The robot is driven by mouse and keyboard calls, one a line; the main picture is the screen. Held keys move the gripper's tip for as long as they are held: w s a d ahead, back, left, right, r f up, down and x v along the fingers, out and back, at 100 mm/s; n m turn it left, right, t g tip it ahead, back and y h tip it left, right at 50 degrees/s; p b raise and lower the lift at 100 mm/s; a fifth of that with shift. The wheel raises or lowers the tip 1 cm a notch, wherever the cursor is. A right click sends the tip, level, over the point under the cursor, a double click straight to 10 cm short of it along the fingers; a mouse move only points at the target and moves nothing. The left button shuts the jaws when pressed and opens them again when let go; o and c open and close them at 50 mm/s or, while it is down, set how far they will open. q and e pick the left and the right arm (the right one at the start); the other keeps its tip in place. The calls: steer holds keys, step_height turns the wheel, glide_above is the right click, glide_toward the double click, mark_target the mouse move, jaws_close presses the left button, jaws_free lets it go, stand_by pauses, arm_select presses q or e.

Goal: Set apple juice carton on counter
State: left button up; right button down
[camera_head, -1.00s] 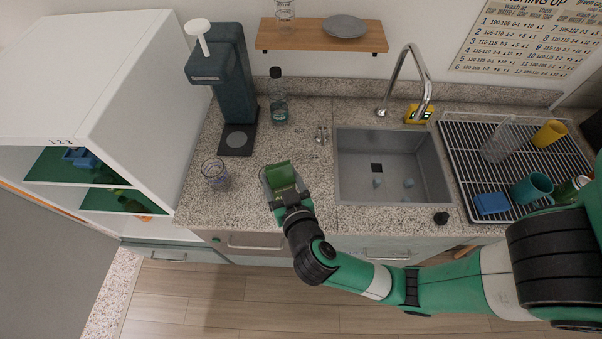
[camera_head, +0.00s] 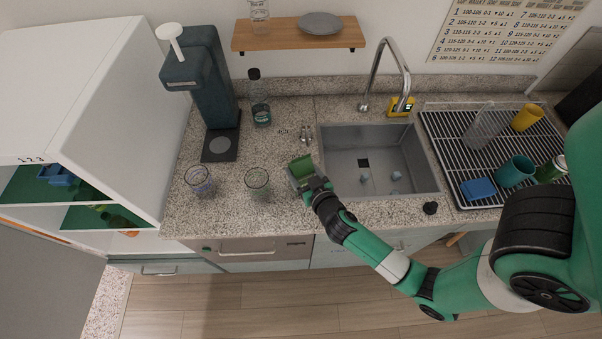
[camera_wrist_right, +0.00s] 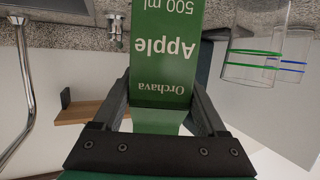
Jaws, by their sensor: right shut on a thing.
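The green apple juice carton (camera_head: 301,171) is near the counter's front edge, just left of the sink. My right gripper (camera_head: 317,189) is shut on it. In the right wrist view, the carton (camera_wrist_right: 166,50) stands between the two fingers, and its label reads "Orchava Apple 500 ml" upside down. The carton's base is out of that picture, so I cannot tell whether it touches the speckled granite counter (camera_head: 225,212). My left gripper is not in view.
Two clear glasses stand left of the carton: one with a green band (camera_head: 257,181), one with a blue band (camera_head: 199,180). The sink (camera_head: 345,185) is close on the right. A dispenser (camera_head: 212,90) and a bottle (camera_head: 260,105) stand behind. A drying rack (camera_head: 455,150) lies far right.

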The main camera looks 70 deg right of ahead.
steer(key=shift+f, duration=0.85)
steer(key=shift+r, duration=0.15)
jaws_free()
steer(key=v, duration=1.2)
